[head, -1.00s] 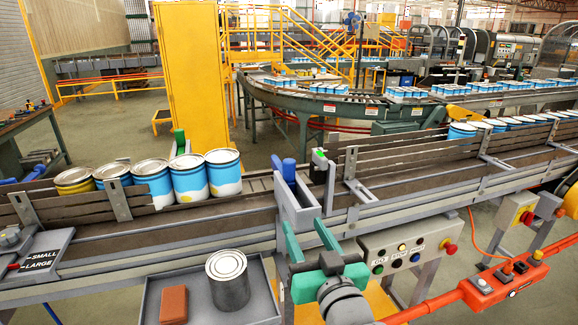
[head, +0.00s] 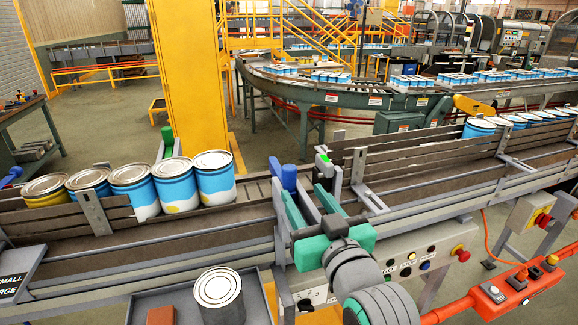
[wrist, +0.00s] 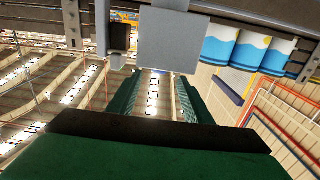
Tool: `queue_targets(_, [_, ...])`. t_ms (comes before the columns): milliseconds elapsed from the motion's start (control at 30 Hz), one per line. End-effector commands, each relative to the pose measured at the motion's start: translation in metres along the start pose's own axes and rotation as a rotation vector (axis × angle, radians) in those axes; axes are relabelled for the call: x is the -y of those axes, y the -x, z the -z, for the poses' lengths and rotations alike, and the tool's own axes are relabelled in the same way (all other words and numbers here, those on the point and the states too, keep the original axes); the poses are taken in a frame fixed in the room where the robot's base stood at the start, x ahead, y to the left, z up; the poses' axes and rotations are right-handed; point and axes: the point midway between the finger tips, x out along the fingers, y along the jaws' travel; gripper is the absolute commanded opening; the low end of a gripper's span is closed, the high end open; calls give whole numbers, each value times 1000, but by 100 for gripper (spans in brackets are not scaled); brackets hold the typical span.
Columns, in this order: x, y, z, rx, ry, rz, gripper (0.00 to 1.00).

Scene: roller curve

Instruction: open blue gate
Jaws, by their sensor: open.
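The blue gate shows as a blue-topped grip (head: 289,178) above a grey upright plate on the conveyor's near side, right of the tin cans. A second blue top stands just behind it. My gripper (head: 302,192), with green fingers, is open at the gate, its fingertips beside and just below the blue grip. I cannot tell whether they touch it. In the wrist view the two green fingers (wrist: 156,92) are apart, with a grey plate (wrist: 172,40) ahead of them. The blue grip is not clearly seen there.
Several blue cans (head: 172,185) and a yellow one stand left on the conveyor behind a slatted rail. A green-topped post (head: 324,163) stands close right of the gate. A tray below holds a grey can (head: 218,292) and a brown block (head: 161,315). A button panel (head: 410,265) is at right.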

Motion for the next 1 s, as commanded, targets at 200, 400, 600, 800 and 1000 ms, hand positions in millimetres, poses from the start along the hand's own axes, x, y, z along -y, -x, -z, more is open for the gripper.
queue_targets(200, [-1,-25,0,1,0,-1,45])
queue_targets(400, [0,-61,0,2,-1,0,45])
queue_targets(600, [0,-90,0,1,0,0,45])
queue_targets(800, [1,-104,0,1,0,2,45])
queue_targets(1000, [1,-106,0,0,1,1,45])
